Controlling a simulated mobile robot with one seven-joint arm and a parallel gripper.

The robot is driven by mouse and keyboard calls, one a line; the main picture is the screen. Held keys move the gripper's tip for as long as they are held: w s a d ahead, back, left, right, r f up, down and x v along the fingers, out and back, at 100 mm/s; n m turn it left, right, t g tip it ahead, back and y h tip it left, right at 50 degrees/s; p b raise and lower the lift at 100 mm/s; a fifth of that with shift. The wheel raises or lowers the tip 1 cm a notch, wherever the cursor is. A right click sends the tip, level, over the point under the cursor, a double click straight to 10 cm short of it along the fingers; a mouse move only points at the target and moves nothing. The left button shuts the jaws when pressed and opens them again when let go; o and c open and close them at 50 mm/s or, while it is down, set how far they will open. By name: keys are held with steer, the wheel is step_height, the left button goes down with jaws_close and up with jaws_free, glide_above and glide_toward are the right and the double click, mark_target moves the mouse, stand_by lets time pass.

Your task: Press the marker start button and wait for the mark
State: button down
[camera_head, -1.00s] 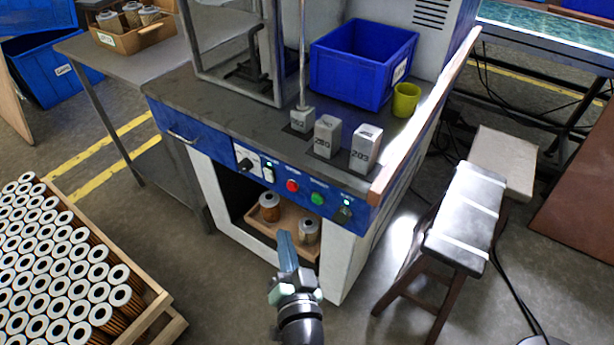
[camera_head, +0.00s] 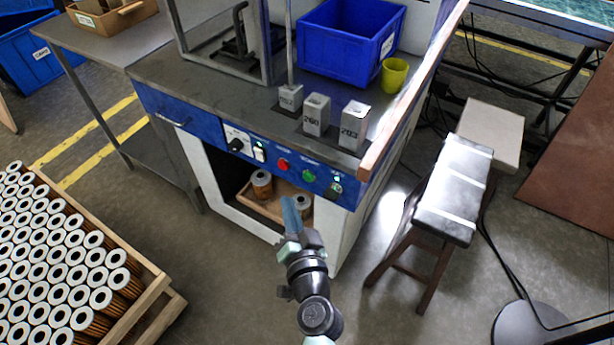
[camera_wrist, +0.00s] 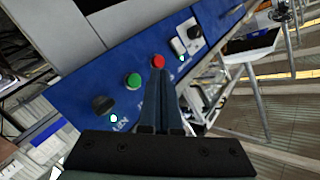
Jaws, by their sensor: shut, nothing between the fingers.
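The blue control panel (camera_head: 225,139) on the bench front carries a green button (camera_head: 309,176) and a red button (camera_head: 283,164). Its small labels are too blurred to read, so which one is marker start is unclear. In the wrist view, the green button (camera_wrist: 133,81) is left of the red button (camera_wrist: 157,62). My gripper (camera_head: 290,202) is shut and empty, below the panel in the head view. In the wrist view, my fingertips (camera_wrist: 159,78) appear just below the red button and right of the green one. Contact with either button is not visible.
Black knobs (camera_head: 237,145) flank the buttons. Grey numbered blocks (camera_head: 316,115), a blue bin (camera_head: 345,50) and a yellow cup (camera_head: 394,75) stand on the bench. A crate of filter cartridges (camera_head: 150,290) is at left, a stool (camera_head: 455,190) at right.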

mark_target(298, 170)
steer(key=shift+w+d+b, duration=0.3)
steer(key=shift+w+d, duration=0.35)
steer(key=shift+w, duration=0.25)
steer(key=shift+w+d+b, duration=0.25)
steer(key=shift+w+d, duration=0.4)
steer(key=shift+w, duration=0.25)
steer(key=shift+w+d, duration=0.1)
steer(key=shift+w, duration=0.05)
stand_by(0.6)
steer(key=shift+w+d+b, duration=0.15)
steer(key=shift+w+b, duration=0.05)
steer(key=shift+b, duration=0.1)
steer(key=shift+w+d, duration=0.25)
steer(key=shift+w, duration=0.05)
stand_by(0.6)
steer(key=shift+s+a, duration=0.45)
steer(key=shift+s, duration=0.2)
steer(key=shift+a, duration=0.1)
steer(key=s+a, duration=0.1)
steer(key=s, duration=0.1)
steer(key=s+a, duration=0.1)
steer(key=s, duration=0.1)
steer(key=shift+a, duration=0.4)
